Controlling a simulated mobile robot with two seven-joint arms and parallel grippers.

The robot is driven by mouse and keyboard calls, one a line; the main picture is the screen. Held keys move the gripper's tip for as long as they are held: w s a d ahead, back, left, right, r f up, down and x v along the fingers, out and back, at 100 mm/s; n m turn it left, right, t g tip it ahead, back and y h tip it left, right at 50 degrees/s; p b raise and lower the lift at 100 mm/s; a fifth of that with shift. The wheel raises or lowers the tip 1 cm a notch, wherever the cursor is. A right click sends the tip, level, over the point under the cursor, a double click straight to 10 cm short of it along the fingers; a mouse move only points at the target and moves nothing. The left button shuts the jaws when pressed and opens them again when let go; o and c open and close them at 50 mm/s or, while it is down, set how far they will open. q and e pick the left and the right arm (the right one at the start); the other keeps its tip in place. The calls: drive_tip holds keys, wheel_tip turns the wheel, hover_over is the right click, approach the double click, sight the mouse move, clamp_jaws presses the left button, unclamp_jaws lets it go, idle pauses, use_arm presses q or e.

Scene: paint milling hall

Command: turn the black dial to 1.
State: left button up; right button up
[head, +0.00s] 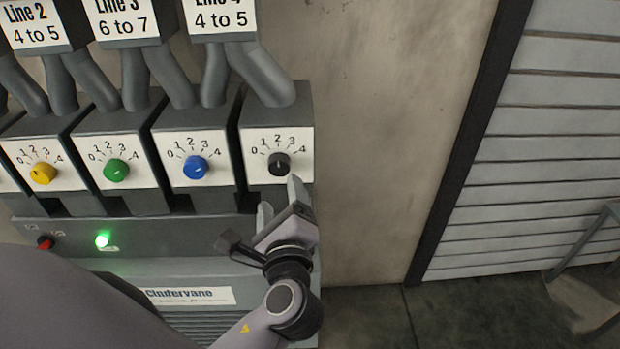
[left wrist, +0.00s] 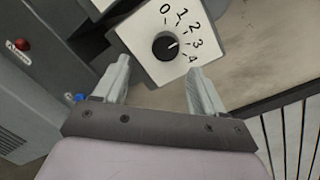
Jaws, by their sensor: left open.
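The black dial (head: 279,163) sits on a white plate numbered 0 to 4, on the rightmost grey box. In the left wrist view the dial (left wrist: 165,46) shows a small pale mark on its right side, roughly toward 2 to 3; the exact setting is hard to tell. My left gripper (head: 280,198) is open and empty, just below the dial. In the left wrist view its two fingertips (left wrist: 158,66) are apart, below and to either side of the dial, not around it. My right gripper is not in view.
To the left are blue (head: 194,167), green (head: 116,170) and yellow (head: 43,173) dials on similar boxes. A red button (head: 45,242) and a lit green lamp (head: 102,240) are on the panel below. Thick grey hoses run above. Bare wall (head: 375,140) lies right of the boxes.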

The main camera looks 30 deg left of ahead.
sight(280, 170)
use_arm(q)
drive_tip(key=x, duration=0.7)
drive_tip(key=shift+w+d+r+p, duration=0.15)
drive_tip(key=shift+d+r+p, duration=0.1)
drive_tip(key=shift+r+p, duration=0.1)
drive_tip(key=c, duration=1.1)
